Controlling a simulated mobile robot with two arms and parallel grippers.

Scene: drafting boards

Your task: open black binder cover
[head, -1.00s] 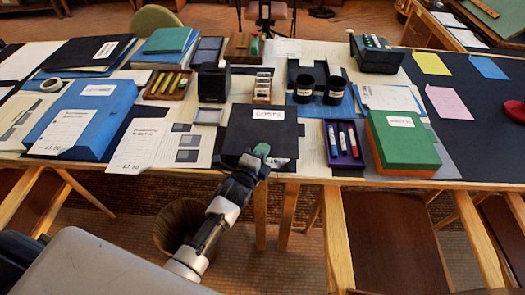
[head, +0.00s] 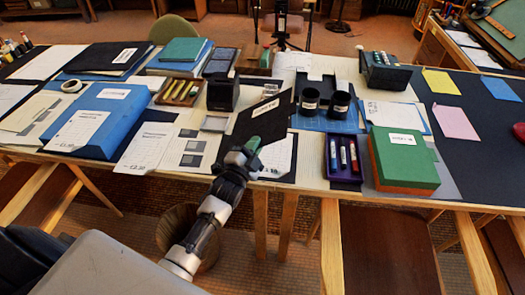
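The black binder lies at the front middle of the table in the head view. Its black cover (head: 263,118), with a white label, is raised and tilted, and white lined pages (head: 278,157) show under it at the front right. My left gripper (head: 246,151), with a green fingertip pad, is at the cover's lower front edge and appears shut on it. The arm hides part of the binder's front left. My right gripper is not in view.
A purple tray of markers (head: 343,178) and a green box (head: 403,160) stand to the right. Two black cups (head: 325,103) stand behind. Papers and a blue binder (head: 95,120) lie left. A waste basket (head: 180,228) is below the table edge.

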